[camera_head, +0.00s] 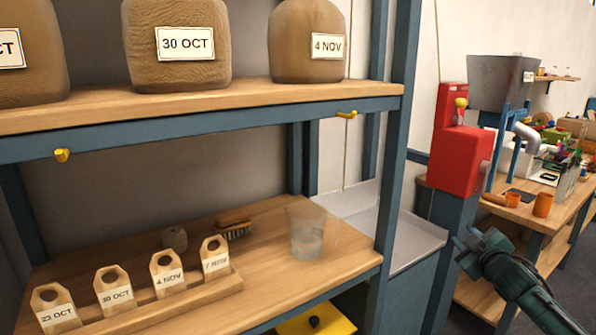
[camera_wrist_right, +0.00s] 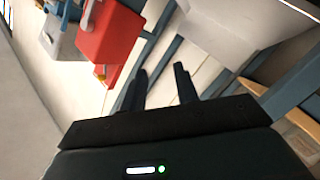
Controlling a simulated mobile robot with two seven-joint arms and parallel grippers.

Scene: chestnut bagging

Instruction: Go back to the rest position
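My right gripper (camera_head: 470,245) is at the right of the head view, in front of the blue post under the red box and clear of the shelf. In the right wrist view its two dark fingers (camera_wrist_right: 160,85) stand apart with nothing between them. My left gripper is not in either view.
A shelf rack holds sacks marked 30 OCT (camera_head: 178,75) and 4 NOV (camera_head: 300,20) on top. The lower board (camera_head: 330,262) carries dated wooden tags (camera_head: 115,290), a brush (camera_head: 233,228) and a clear cup (camera_head: 306,232). A red box (camera_head: 460,160) and a workbench stand right.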

